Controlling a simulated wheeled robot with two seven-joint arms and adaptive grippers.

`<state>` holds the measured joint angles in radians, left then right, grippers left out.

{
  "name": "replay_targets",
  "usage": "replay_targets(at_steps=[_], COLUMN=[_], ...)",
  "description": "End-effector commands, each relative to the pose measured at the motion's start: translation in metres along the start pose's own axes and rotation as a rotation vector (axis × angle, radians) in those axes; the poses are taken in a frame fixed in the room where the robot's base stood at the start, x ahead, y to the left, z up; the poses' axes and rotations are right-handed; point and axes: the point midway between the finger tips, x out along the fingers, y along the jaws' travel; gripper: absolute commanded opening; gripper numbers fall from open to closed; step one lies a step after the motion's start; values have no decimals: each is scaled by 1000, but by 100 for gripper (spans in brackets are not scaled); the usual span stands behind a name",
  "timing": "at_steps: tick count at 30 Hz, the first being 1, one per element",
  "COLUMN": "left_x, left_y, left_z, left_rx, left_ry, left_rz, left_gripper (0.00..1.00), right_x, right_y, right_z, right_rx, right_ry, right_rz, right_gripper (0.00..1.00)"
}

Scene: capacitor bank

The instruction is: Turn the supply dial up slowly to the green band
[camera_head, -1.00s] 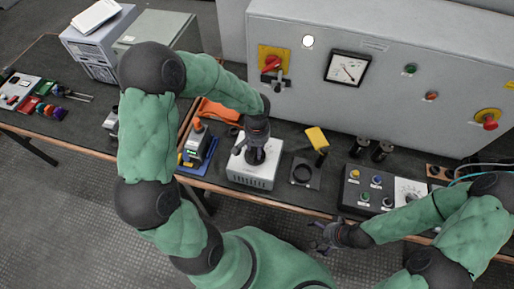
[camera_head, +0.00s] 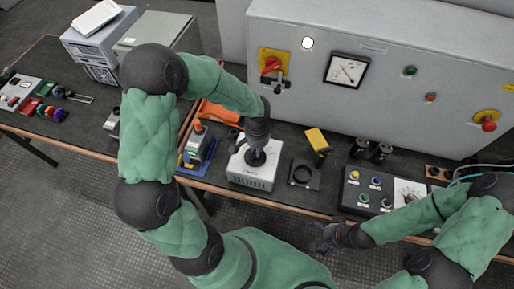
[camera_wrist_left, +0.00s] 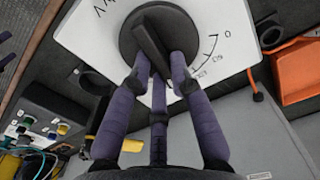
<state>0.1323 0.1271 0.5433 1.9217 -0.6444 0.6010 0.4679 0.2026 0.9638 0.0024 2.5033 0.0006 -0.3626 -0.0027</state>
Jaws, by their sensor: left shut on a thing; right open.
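The supply dial (camera_wrist_left: 158,35) is a round black knob with a raised bar, on top of a white box (camera_head: 251,181). In the left wrist view, printed scale marks show on the white face beside it. My left gripper (camera_wrist_left: 160,68) points down at the knob, its dark fingers closed on the bar. In the head view the wrist covers most of the dial (camera_head: 255,158). A white-faced panel meter (camera_head: 345,69) has a thin needle; I cannot make out a green band. My right gripper (camera_head: 325,238) is open and empty, in front of the bench edge.
A grey cabinet (camera_head: 440,65) with switches stands behind the bench. A dark square stand (camera_head: 304,174) and yellow-headed tool (camera_head: 317,139) lie right of the white box. A button panel (camera_head: 365,192) is further right, and a blue tray (camera_head: 207,160) left.

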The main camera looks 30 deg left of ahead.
Motion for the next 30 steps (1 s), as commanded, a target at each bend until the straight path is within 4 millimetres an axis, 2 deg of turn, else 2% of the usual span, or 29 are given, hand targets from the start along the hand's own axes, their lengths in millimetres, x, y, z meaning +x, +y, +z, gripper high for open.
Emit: replay_targets(at_steps=[15, 30], left_x=[-1, 0], left_y=[3, 3], left_z=[2, 2], left_rx=[309, 365], left_ry=[-1, 0], left_rz=[0, -1], left_gripper=[0, 0], right_x=[-12, -13], right_y=[-4, -5], right_z=[0, 0], right_rx=[0, 0], right_ry=[0, 0], right_rz=[0, 0], right_gripper=[99, 99])
